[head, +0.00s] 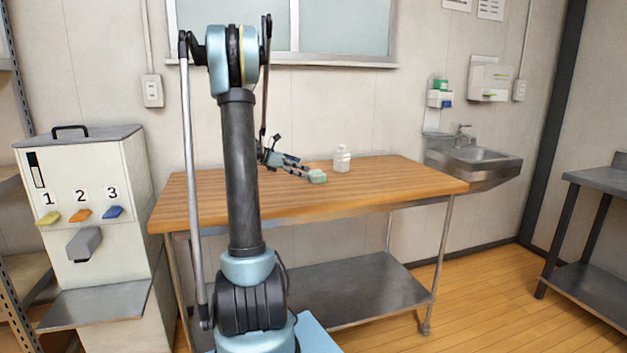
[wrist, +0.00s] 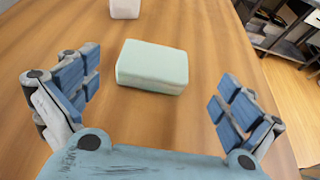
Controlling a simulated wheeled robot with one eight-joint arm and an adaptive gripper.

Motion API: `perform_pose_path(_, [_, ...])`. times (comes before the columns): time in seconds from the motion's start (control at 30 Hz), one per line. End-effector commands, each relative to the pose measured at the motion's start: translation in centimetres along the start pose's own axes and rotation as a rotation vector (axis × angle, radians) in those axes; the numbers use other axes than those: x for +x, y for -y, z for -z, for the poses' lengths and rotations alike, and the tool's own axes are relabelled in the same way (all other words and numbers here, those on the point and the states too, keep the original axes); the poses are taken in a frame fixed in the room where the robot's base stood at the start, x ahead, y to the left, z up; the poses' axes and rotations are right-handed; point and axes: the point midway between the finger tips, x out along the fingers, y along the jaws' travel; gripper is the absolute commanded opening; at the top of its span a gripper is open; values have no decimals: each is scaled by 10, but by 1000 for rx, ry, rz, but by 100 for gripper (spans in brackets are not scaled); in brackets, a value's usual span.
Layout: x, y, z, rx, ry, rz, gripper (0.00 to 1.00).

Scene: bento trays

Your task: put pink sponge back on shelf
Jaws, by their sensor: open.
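No pink sponge shows in either view. A pale green, sponge-like block (wrist: 152,66) lies flat on the wooden table; it also shows in the head view (head: 317,177). My gripper (wrist: 155,95) is open, with its blue-padded fingers spread to either side of the block and the block a little ahead of them, apart from both. In the head view my gripper (head: 298,170) is low over the table, beside the green block. Storage shelving (head: 18,270) stands at the far left edge, only partly in view.
A small white bottle (head: 342,159) stands on the wooden table (head: 400,184) just behind the green block. A white dispenser (head: 90,235) with numbered levers is at left. A sink (head: 480,158) and a metal table (head: 597,180) are at right. The right part of the tabletop is clear.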

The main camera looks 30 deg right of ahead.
Motion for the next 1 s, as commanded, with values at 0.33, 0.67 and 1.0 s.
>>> perform_pose_path(0.33, [22, 0, 1, 0, 0, 1, 100])
perform_pose_path(0.67, [62, -6, 5, 1, 0, 2, 100])
perform_pose_path(1.0, [70, -6, 6, -1, 0, 1, 95])
